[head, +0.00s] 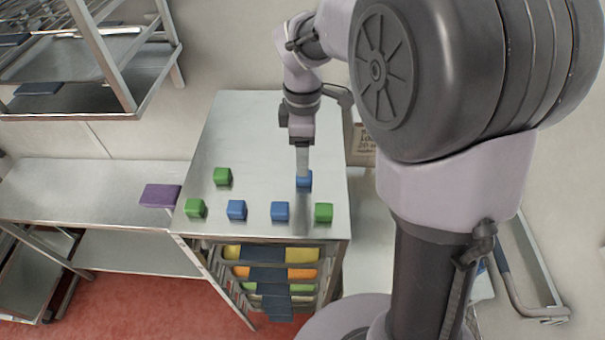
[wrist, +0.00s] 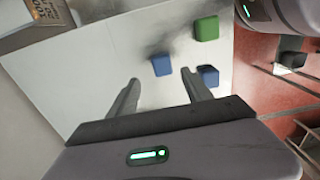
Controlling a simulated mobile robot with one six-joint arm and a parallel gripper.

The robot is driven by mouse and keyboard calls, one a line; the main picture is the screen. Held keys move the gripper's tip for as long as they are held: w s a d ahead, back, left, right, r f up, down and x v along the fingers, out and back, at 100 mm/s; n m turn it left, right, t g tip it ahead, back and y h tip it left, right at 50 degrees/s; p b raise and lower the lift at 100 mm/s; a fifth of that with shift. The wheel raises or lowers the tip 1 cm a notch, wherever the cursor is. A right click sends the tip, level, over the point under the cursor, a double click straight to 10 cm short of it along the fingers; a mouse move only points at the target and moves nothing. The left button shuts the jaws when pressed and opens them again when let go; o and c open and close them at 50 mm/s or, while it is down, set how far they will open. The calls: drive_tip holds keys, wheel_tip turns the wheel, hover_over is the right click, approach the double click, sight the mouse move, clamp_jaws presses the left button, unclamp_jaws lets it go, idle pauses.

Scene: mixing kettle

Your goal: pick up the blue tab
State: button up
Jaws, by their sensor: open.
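Three blue tabs, small rounded blocks, are on the steel worktop in the head view: one at the back right (head: 305,180), one at the front (head: 280,211) and one left of that (head: 237,210). My gripper (head: 302,172) points down at the back right blue tab and overlaps its top edge. In the wrist view my open gripper (wrist: 160,77) has that blue tab (wrist: 161,66) showing just past and between its fingertips. Whether a finger touches it I cannot tell. The front blue tab (wrist: 207,75) is right of the fingers.
Green blocks stand on the same worktop (head: 265,140): one at front right (head: 323,213), two at left (head: 222,176) (head: 195,208). A purple block (head: 160,196) lies on the lower bench at left. The worktop's back is clear.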

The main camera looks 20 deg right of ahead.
drive_tip(key=f, duration=0.2)
drive_tip(key=s+f, duration=0.1)
drive_tip(key=f, duration=0.2)
drive_tip(key=shift+d+f, duration=0.1)
drive_tip(key=shift+w+f, duration=0.3)
drive_tip(key=shift+f, duration=0.05)
drive_tip(key=shift+s+r, duration=0.1)
drive_tip(key=shift+s, duration=0.05)
drive_tip(key=c, duration=0.3)
clamp_jaws()
